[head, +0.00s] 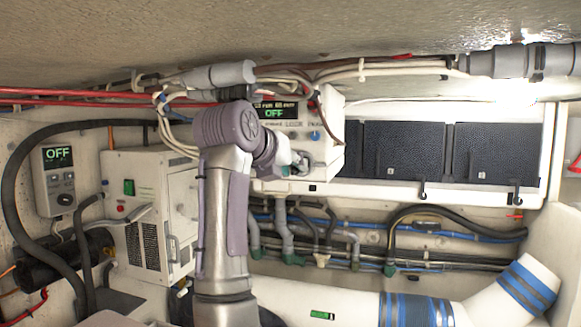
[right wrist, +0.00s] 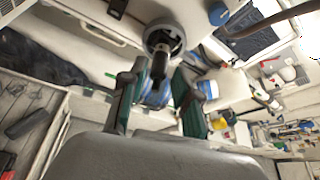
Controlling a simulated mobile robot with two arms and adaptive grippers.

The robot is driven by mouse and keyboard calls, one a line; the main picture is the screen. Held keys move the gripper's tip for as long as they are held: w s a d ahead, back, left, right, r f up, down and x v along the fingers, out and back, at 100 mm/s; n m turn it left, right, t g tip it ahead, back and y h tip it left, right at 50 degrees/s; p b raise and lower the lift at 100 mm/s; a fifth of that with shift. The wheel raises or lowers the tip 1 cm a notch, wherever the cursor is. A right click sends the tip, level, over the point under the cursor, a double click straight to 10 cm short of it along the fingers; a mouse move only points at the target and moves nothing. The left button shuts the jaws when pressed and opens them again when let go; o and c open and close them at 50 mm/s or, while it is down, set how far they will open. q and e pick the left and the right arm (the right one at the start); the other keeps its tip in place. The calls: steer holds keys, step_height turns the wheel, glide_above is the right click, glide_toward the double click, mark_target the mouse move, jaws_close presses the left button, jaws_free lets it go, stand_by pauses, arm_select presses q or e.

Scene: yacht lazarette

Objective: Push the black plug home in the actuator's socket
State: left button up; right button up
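My right arm rises through the middle of the head view, and its gripper (head: 297,163) is at the front of a white box (head: 331,118) with a lit "OFF" display. In the right wrist view my right gripper (right wrist: 160,70) is open, its two green-sided fingers apart. The black plug (right wrist: 159,66) shows just beyond and between the fingertips, with gaps on both sides. Its far end meets a round grey socket ring (right wrist: 176,41); how deep it sits I cannot tell. The plug is not clear in the head view. My left gripper is not in view.
Grey conduit (head: 215,76) and cables run above the box. Black panels (head: 490,152) are to its right, and hoses with blue-banded white pipes (head: 527,285) lie below. A vented white unit (head: 150,215) and a wall controller (head: 59,180) stand left.

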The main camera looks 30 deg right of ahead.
steer(key=shift+w, duration=0.1)
jaws_close()
steer(key=shift+o, duration=1.3)
jaws_free()
steer(key=shift+o, duration=1)
steer(key=shift+w+d+f, duration=0.1)
steer(key=shift+d, duration=0.1)
steer(key=v, duration=1.2)
steer(key=shift+w, duration=0.1)
